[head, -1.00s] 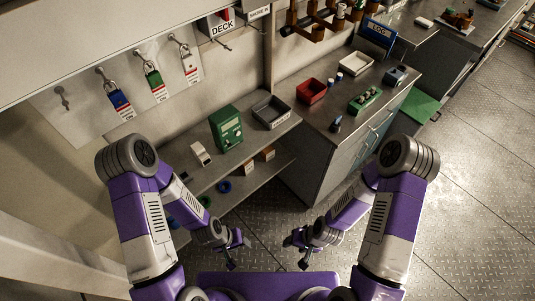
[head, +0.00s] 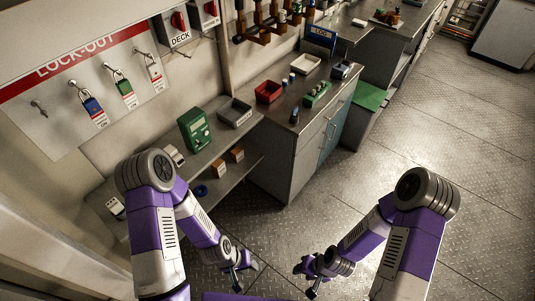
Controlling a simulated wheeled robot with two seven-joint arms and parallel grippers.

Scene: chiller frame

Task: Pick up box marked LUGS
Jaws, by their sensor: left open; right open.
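Two small brown boxes stand on the lower shelf below the grey bench: a left box (head: 217,168) and a right box (head: 236,155). Any lettering on them is too small to read, so I cannot tell which is marked LUGS. My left gripper (head: 240,278) is open and empty, low in front of the shelves and apart from the boxes. My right gripper (head: 308,284) is open and empty over the floor, further from the shelves.
The upper shelf holds a green device (head: 195,130) and a grey tray (head: 235,113). A steel cabinet (head: 284,150) stands right of the shelves, with a red bin (head: 268,92) on top. The plated floor (head: 440,130) at right is clear.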

